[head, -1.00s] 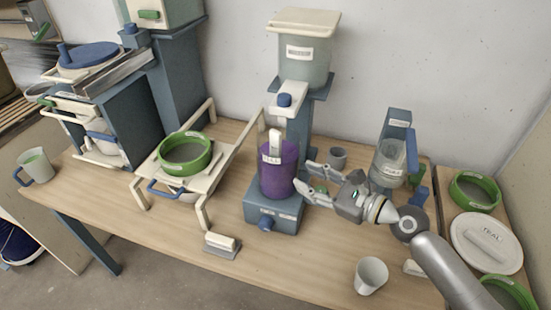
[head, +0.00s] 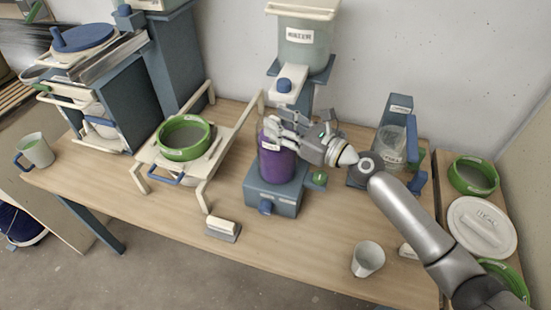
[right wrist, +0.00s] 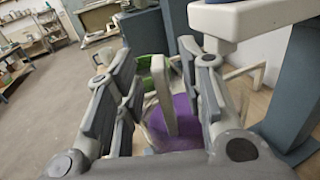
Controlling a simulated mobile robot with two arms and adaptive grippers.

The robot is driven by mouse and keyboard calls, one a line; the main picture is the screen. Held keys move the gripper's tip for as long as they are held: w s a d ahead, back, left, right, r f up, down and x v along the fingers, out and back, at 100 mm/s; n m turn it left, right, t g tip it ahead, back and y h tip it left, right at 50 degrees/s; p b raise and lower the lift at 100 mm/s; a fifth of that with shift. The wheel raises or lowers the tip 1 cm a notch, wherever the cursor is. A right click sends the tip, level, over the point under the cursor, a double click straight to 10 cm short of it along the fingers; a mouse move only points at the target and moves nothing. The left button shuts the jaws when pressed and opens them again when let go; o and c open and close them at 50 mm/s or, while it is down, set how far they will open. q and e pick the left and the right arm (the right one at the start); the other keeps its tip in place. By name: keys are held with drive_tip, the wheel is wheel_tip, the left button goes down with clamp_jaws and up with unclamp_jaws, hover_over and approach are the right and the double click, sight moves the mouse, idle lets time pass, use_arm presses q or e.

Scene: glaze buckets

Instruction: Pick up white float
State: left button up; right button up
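A white upright float (right wrist: 160,95) stands in the purple-filled bucket (head: 275,166) on the blue-grey stand; the purple also shows in the right wrist view (right wrist: 181,128). My right gripper (head: 277,131) is over the bucket's top and hides most of the float in the head view. In the right wrist view its fingers (right wrist: 160,88) are spread, one on each side of the float, with gaps visible. Whether a finger touches it is unclear. My left gripper is not in view.
A white block on a grey base (head: 222,228) lies at the table's front. A pale cup (head: 368,259) stands at the front right. A green-rimmed sieve (head: 184,138) sits on a white frame to the left. A dispenser (head: 304,45) rises close behind the bucket.

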drive_tip(key=shift+w+a+r, duration=0.1)
drive_tip(key=shift+w+a, duration=0.35)
drive_tip(key=shift+a, duration=0.1)
drive_tip(key=shift+w+a, duration=0.2)
drive_tip(key=shift+s+d, duration=0.1)
drive_tip(key=shift+c, duration=0.4)
drive_tip(key=c, duration=0.5)
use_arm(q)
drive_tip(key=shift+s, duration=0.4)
use_arm(e)
clamp_jaws()
